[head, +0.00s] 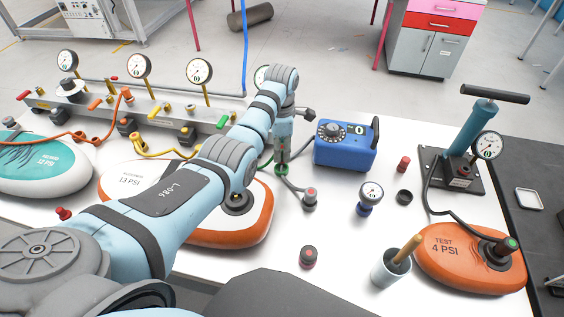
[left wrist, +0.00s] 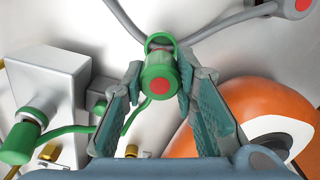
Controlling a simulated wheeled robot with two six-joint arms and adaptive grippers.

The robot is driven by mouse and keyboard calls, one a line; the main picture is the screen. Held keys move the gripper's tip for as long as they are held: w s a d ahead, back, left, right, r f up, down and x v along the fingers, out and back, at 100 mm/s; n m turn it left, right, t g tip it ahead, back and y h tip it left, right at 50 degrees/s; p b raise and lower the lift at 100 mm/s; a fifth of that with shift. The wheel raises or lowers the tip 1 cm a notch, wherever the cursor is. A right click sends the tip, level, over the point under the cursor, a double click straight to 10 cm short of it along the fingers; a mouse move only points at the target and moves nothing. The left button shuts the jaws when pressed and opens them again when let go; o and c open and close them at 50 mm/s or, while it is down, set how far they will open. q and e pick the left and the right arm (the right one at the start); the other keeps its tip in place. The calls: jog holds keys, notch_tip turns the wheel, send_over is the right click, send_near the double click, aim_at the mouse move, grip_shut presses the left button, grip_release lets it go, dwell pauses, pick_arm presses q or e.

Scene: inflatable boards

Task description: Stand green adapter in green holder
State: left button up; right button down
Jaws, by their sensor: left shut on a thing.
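The green adapter (left wrist: 160,78), with a red disc on its near end, is between the fingertips of my left gripper (left wrist: 162,92) in the left wrist view. The left gripper (head: 282,150) is shut on it and points down at the white table in the head view, left of the blue box. A green ring-like part (left wrist: 161,38) shows just beyond the adapter; I take it for the green holder, but cannot tell whether the adapter is inside it or only over it. My arm and fingers hide part of this spot. My right gripper is not in view.
A blue box (head: 345,146) stands right of the gripper. A grey fitting with a red top (head: 310,198) and grey hose lie close by. An orange-and-white board (head: 240,225) is left, partly under my arm. A gauge (head: 370,193) and cup (head: 390,268) stand right.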

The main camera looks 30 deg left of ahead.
pick_arm(q)
notch_tip(320, 180, down, 4)
jog(key=shift+s+r+b, duration=0.1)
jog(key=shift+r+b, duration=0.1)
jog(key=shift+b, duration=0.3)
jog(key=shift+f, duration=0.15)
jog(key=shift+f, duration=0.1)
jog(key=o, duration=1)
jog(key=shift+o, duration=0.4)
notch_tip(320, 180, up, 12)
jog(key=p, duration=0.2)
jog(key=shift+r+p, duration=0.25)
jog(key=shift+p, duration=0.1)
